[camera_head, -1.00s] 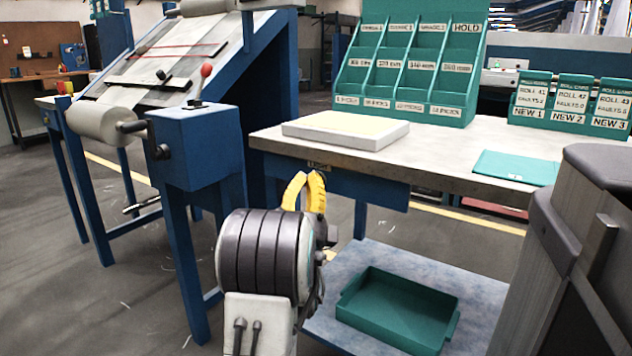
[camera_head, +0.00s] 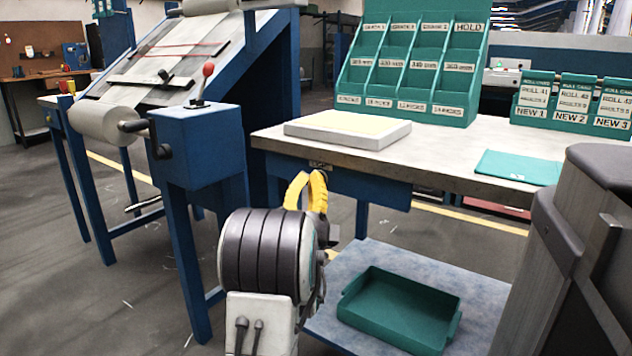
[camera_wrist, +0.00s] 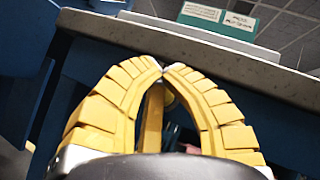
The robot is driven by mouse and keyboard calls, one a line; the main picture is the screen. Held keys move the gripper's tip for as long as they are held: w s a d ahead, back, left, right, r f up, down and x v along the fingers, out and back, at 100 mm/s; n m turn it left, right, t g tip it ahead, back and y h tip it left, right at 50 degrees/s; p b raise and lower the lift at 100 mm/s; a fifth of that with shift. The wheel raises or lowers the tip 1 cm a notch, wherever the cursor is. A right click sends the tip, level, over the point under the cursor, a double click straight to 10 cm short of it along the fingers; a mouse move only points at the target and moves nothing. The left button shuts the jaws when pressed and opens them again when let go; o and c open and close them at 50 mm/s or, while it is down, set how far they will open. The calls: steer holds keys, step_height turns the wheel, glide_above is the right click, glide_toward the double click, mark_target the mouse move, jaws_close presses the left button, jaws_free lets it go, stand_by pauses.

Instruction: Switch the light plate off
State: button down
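The light plate (camera_head: 347,131) is a flat white slab with a pale yellow top. It lies on the near left part of the grey table (camera_head: 440,160). A small labelled fitting (camera_head: 320,166) sits on the table's front edge below it; its details are too small to read. My gripper (camera_head: 312,173), with yellow ribbed fingers, points up just in front of that edge. In the wrist view my gripper (camera_wrist: 163,68) has its fingertips together, just below the table edge (camera_wrist: 200,45). I see nothing held between the tips. Whether they touch the edge or fitting, I cannot tell.
A teal sorting rack (camera_head: 415,60) and teal roll-card holders (camera_head: 573,103) stand at the back of the table. A teal folder (camera_head: 518,167) lies at right. A teal tray (camera_head: 400,310) sits on the lower shelf. A blue-framed machine with a red-knobbed lever (camera_head: 207,70) stands left.

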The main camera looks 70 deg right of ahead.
steer(key=shift+s+d, duration=0.1)
steer(key=shift+d, duration=0.3)
stand_by(0.5)
